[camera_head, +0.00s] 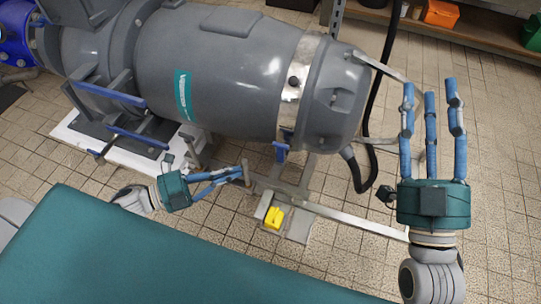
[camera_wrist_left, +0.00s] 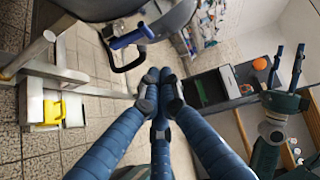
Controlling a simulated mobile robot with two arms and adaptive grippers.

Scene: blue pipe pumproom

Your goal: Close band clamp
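The band clamp (camera_head: 298,80) is a shiny metal strap around the right end of the grey pump housing (camera_head: 215,70). A blue lever (camera_head: 281,151) hangs at the strap's lower end; it also shows in the left wrist view (camera_wrist_left: 132,38). My left gripper (camera_head: 243,173) is below and left of the lever, apart from it. Its blue fingers (camera_wrist_left: 160,82) are drawn together at the tips, with nothing visible between them. My right gripper (camera_head: 431,92) is right of the pump, its fingers up and spread, open and empty.
A metal stand (camera_head: 330,214) with a yellow block (camera_head: 274,217) lies below the pump. A black hose (camera_head: 362,172) hangs right of the clamp. A teal surface (camera_head: 150,260) fills the foreground. Shelving with an orange item (camera_head: 440,13) stands behind. Tiled floor is open at right.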

